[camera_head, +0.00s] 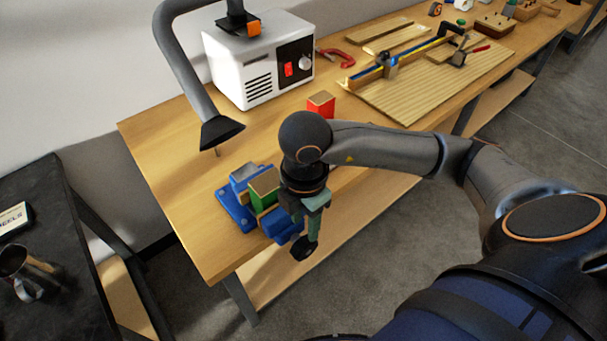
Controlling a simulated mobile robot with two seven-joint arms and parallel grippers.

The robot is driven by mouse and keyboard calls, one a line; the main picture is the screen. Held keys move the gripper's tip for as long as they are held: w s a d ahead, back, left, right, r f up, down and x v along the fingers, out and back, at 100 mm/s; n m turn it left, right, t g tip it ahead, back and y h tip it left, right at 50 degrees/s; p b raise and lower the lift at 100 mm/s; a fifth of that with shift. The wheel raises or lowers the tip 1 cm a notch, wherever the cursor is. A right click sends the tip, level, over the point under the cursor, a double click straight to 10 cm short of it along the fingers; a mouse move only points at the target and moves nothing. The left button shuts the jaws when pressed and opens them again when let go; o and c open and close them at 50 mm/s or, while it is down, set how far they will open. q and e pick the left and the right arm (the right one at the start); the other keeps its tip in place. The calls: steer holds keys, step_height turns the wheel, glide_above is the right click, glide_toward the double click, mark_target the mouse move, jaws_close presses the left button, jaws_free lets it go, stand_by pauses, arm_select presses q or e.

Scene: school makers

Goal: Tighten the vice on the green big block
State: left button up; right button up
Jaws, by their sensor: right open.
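The blue vice (234,212) sits at the near left corner of the wooden workbench. The green big block (266,200), with a tan top, stands upright between the vice's jaws; whether both jaws touch it I cannot tell. My right gripper (306,222) points down at the front right side of the vice, beside its blue front part (277,224). Its fingers are apart. A dark round part (303,249), probably the vice's handle, shows just below the fingertips. The gripper partly hides the vice's front end, so contact with the handle is unclear. My left gripper is out of view.
A white box (240,68) with a grey hose (185,75) stands behind; the hose nozzle hangs near the vice. A red block (321,104) lies behind my right wrist. A wooden board (415,85) with tools lies farther right. A dark table (40,230) is at left.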

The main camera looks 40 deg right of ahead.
mark_target(304, 241)
step_height(304, 241, down, 8)
steer(key=shift+f, duration=0.15)
stand_by(0.3)
jaws_close()
